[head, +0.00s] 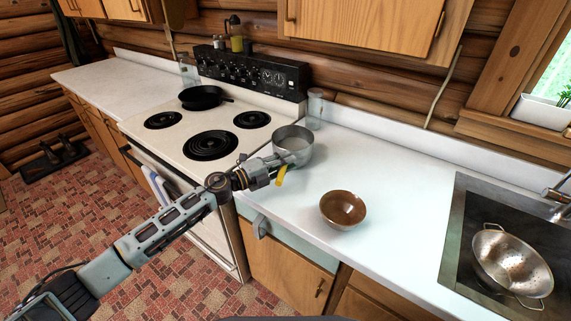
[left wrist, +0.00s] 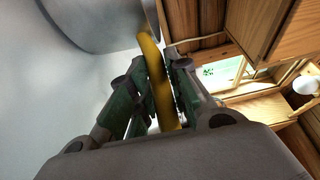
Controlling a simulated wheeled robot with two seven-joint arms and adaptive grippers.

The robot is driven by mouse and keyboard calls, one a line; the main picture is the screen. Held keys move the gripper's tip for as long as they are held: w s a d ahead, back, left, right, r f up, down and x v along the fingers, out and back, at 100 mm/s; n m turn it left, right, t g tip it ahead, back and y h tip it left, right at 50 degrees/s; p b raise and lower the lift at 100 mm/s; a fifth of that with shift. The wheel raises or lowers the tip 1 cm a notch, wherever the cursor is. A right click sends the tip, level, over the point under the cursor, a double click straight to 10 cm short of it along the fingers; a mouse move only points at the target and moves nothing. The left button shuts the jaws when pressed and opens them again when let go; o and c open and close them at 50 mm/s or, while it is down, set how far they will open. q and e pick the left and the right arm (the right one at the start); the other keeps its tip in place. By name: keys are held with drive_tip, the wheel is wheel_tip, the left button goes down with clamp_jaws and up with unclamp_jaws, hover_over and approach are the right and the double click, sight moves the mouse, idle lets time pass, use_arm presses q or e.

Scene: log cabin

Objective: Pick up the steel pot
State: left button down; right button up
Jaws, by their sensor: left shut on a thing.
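The steel pot (head: 297,149) is a grey, open, round pot on the white counter, just right of the stove. My left gripper (head: 277,167) is at the pot's near side. It is shut on a curved yellow piece (head: 281,176), which looks like the pot's handle. In the left wrist view the yellow piece (left wrist: 155,75) runs between the fingers of my left gripper (left wrist: 158,90) up to the pot's grey wall (left wrist: 95,22). The joint to the pot is not clear. I cannot tell whether the pot's base touches the counter. My right gripper is out of view.
A brown bowl (head: 343,210) stands on the counter right of the pot. A clear glass (head: 315,108) stands behind the pot. A black pan (head: 202,97) sits on the stove (head: 180,137). A metal colander (head: 511,263) lies in the sink at the right.

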use_arm(q)
drive_tip(key=shift+r+p, duration=0.3)
drive_tip(key=shift+r, duration=1.3)
drive_tip(key=shift+r+p, duration=0.4)
drive_tip(key=shift+r, duration=1.05)
drive_tip(key=shift+r+p, duration=0.35)
drive_tip(key=shift+r, duration=0.95)
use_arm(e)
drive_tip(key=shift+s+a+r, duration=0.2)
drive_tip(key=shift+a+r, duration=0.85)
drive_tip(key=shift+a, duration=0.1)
use_arm(q)
drive_tip(key=shift+r, duration=0.2)
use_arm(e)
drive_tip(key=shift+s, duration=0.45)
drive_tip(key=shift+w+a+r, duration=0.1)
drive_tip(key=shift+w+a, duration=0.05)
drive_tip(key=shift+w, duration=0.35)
